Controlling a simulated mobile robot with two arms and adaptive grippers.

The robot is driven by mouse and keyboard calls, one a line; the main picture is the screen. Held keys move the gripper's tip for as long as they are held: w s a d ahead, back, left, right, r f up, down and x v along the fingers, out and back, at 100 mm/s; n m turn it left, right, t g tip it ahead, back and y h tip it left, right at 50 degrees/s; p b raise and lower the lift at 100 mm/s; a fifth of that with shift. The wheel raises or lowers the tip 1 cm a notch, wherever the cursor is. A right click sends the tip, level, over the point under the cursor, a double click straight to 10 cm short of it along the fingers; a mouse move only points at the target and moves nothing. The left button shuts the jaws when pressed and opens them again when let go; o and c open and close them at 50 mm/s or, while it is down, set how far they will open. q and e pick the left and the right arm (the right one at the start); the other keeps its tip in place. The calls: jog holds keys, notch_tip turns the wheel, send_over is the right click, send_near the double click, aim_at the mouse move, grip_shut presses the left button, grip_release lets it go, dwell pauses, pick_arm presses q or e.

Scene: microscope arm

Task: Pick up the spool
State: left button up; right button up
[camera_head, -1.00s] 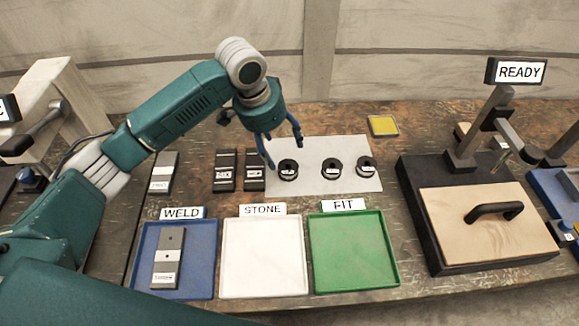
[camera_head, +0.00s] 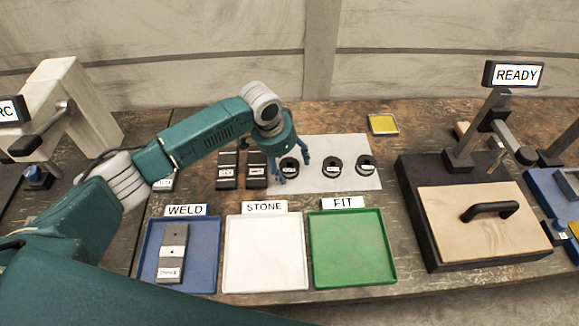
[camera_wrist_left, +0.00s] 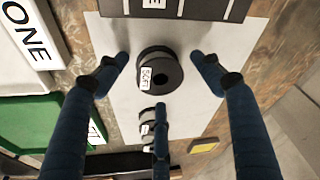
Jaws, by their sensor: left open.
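Three black spools with white labels stand in a row on a pale sheet (camera_head: 345,147): a left spool (camera_head: 290,168), a middle spool (camera_head: 332,166) and a right spool (camera_head: 365,165). My left gripper (camera_head: 292,177) is open around the left spool, low over the sheet. In the left wrist view, that spool (camera_wrist_left: 160,75) lies between the spread blue fingers of the gripper (camera_wrist_left: 158,85), with a gap visible on its sides. The other two spools lie partly hidden behind a finger there. My right gripper is not seen.
Dark labelled blocks (camera_head: 257,168) stand just left of the left spool. In front are a blue WELD tray (camera_head: 205,255) holding a grey block, a white STONE tray (camera_head: 265,252) and a green FIT tray (camera_head: 352,248). A press-like stand (camera_head: 470,215) is at right.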

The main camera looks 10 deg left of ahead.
pick_arm(q)
jog(key=c, duration=1.3)
jog(key=shift+r, duration=0.1)
